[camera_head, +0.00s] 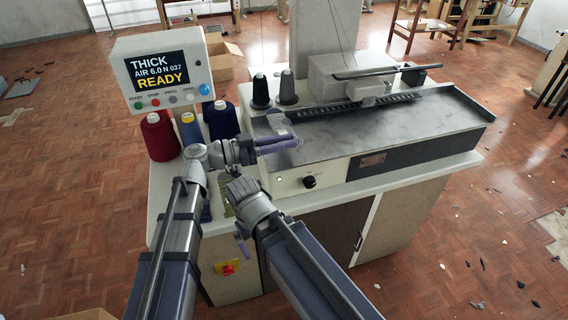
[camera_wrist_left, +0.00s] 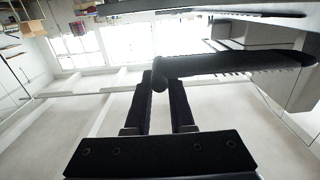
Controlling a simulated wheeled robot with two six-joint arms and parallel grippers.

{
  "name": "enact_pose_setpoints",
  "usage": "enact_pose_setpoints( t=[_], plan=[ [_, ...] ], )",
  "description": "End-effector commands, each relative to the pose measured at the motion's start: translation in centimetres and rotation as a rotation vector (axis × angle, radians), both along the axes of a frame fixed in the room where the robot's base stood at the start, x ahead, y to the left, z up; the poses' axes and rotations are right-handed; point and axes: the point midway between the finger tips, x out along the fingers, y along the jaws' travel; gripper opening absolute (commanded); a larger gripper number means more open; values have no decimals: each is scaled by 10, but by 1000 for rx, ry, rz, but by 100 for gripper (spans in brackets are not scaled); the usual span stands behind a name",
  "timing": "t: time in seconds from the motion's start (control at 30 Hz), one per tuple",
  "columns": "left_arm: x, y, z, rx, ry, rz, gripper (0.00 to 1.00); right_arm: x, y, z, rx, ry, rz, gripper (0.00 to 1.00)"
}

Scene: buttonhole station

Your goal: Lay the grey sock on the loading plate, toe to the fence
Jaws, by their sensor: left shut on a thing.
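My left gripper (camera_head: 278,145) reaches from the left over the left end of the machine's grey plate (camera_head: 340,135). It is shut on a thin pale grey-lilac thing (camera_head: 279,124), taken to be the grey sock. The thing is small and partly hidden by the jaws, so its toe cannot be made out. In the left wrist view my left gripper's fingers (camera_wrist_left: 167,85) are close together, and a dark, long shape (camera_wrist_left: 235,64) with a ragged edge crosses their tips. My right gripper (camera_head: 243,243) hangs low in front of the cabinet, mostly behind its own arm; its jaws are unclear.
A control box (camera_head: 160,75) reading READY stands at the left. Red (camera_head: 158,135) and navy (camera_head: 221,121) thread cones stand close to my left wrist. A toothed bar (camera_head: 375,105) runs along the plate's back. The plate's middle is clear.

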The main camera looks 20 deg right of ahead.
Motion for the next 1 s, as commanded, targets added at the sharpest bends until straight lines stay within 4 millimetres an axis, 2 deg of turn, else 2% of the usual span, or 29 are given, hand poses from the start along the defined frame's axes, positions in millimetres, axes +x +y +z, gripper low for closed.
enact_pose_setpoints(
  t=[0.03, 0.3, 0.63, 1.0],
  plan=[
    [0, 0, -13, 0, 0, 0, 0, 0, 0, -13, 0, 0, 0, 100],
    [0, 0, -16, 0, 0, 0, 0, 0, 0, -16, 0, 0, 0, 100],
    [0, 0, -52, 0, 0, 0, 0, 0, 0, -52, 0, 0, 0, 100],
    [0, 0, -52, 0, 0, 0, 0, 0, 0, -52, 0, 0, 0, 100]
  ],
)
